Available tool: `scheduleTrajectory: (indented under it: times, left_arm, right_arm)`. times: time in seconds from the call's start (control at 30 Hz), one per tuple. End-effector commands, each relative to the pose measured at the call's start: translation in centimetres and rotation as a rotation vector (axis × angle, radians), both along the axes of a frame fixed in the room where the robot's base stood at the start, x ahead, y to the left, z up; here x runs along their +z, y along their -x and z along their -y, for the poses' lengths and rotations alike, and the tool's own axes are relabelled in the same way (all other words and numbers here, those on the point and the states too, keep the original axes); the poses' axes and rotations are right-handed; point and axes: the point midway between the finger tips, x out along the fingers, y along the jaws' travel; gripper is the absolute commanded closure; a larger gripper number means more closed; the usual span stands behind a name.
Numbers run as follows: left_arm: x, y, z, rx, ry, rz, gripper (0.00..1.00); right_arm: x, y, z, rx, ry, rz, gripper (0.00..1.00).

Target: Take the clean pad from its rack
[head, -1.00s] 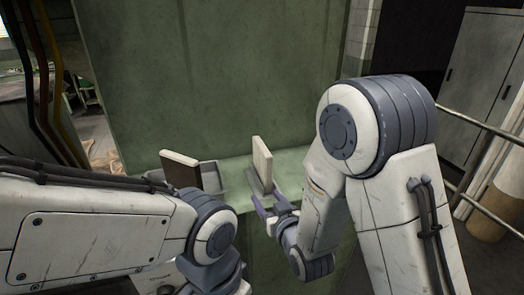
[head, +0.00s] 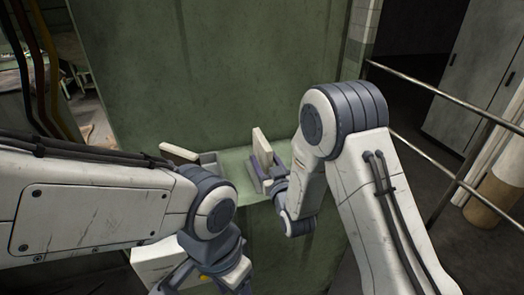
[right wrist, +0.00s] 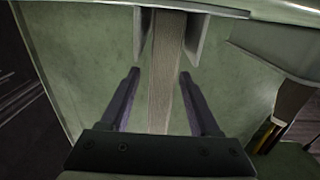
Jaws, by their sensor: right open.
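The clean pad (head: 262,147) is a pale, upright slab in its rack (head: 238,162) on the green ledge. In the right wrist view the pad (right wrist: 168,80) shows as a narrow strip between the rack's two grey side walls (right wrist: 195,38). My right gripper (head: 264,174) is at the pad's near side. In the wrist view its two fingers (right wrist: 160,78) are open, one on each side of the pad, with a visible gap on both sides. My left gripper (head: 205,276) is low in the head view, partly hidden by its own wrist; its opening is unclear.
A second, darker pad (head: 180,153) stands in a grey holder (head: 208,158) left of the clean pad, partly behind my left arm. A green machine wall (head: 220,75) rises behind. Metal rails (head: 440,96) run at the right.

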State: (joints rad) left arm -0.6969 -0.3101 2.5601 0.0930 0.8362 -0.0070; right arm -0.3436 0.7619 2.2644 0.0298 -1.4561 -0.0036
Motion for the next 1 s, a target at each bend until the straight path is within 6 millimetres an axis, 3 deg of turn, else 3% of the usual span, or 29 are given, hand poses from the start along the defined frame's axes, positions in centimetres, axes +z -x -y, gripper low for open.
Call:
scheduleTrajectory:
  times: [0.03,0.13,0.47,0.63,1.0]
  left_arm:
    - [1.2,0.0,0.0,-0.001,0.0,0.0,0.43]
    - [1.7,0.0,0.0,-0.001,0.0,0.0,0.43]
    - [1.8,0.0,0.0,-0.001,0.0,0.0,0.43]
    - [1.8,0.0,0.0,-0.001,0.0,0.0,0.43]
    - [1.7,0.0,0.0,-0.001,0.0,0.0,0.43]
  right_arm:
    - [0.6,-0.6,-0.2,0.0,0.0,-0.001,0.38]
    - [0.3,-1.8,-0.5,0.0,0.001,-0.002,0.38]
    - [0.0,-2.4,-0.8,0.0,0.0,0.0,0.38]
    - [0.0,-2.4,-0.8,0.0,0.0,0.0,0.99]
    - [0.2,-2.4,-0.8,0.0,0.0,0.001,1.0]
